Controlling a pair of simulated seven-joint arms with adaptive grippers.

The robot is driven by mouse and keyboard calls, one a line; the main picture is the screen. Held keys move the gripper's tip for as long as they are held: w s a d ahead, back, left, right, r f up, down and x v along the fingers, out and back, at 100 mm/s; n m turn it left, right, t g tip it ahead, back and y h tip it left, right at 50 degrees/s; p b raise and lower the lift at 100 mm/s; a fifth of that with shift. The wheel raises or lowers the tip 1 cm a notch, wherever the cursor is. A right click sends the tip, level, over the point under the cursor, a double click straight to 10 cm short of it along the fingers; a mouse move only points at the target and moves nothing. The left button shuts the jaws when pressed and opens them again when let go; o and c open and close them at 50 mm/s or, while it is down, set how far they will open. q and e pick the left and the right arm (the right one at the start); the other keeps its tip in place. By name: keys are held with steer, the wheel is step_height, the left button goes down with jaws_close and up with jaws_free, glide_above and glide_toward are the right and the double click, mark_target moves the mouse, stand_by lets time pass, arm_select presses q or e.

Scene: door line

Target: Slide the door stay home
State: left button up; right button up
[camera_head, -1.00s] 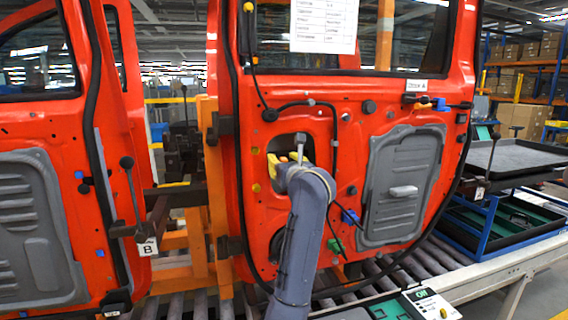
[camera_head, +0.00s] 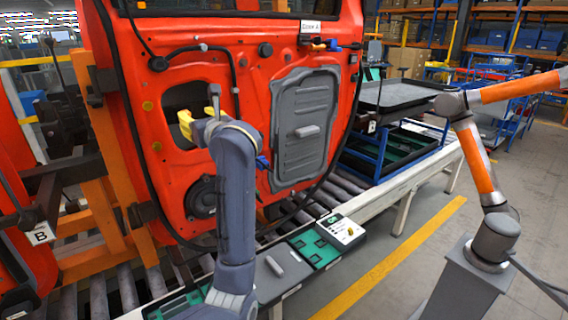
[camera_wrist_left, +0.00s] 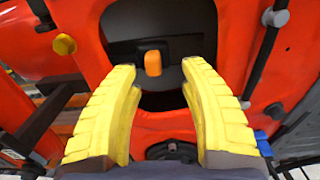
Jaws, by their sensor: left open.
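The red door A (camera_head: 262,90) hangs in front of me, with a dark rounded opening (camera_head: 178,98) in its inner panel. My left gripper (camera_head: 199,110) is at this opening, with its yellow fingers spread. In the left wrist view, the open gripper (camera_wrist_left: 160,68) faces the opening with nothing between its fingers. An orange block (camera_wrist_left: 153,63) shows ahead inside the opening, apart from the fingertips. I cannot tell whether it is part of the door stay. My right gripper is out of view.
A grey panel (camera_head: 303,125) and a speaker (camera_head: 203,197) are on the door. An orange frame (camera_head: 110,165) stands at left. A roller conveyor (camera_head: 300,212) runs below. Green trays (camera_head: 315,247) lie in front. An orange-and-grey arm (camera_head: 475,150) stands at right.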

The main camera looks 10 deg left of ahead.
arm_select(q)
steer(key=s+d+r+m+y, duration=0.3)
steer(key=s+d+r+y, duration=0.1)
steer(key=s+d, duration=0.4)
steer(key=w+d+f+m+t+h, duration=0.2)
steer(key=w+d+f+m+t, duration=0.3)
steer(key=m, duration=0.6)
steer(key=w+d+f+m+t+h, duration=0.3)
steer(key=w+d+f+m+t, duration=0.2)
steer(key=w+d+f+m, duration=0.3)
steer(key=shift+w+d+f+m, duration=0.2)
steer(key=shift+d+f+m, duration=0.2)
steer(key=shift+f+m, duration=1.45)
steer(key=shift+f+n, duration=0.25)
steer(key=shift+f, duration=0.05)
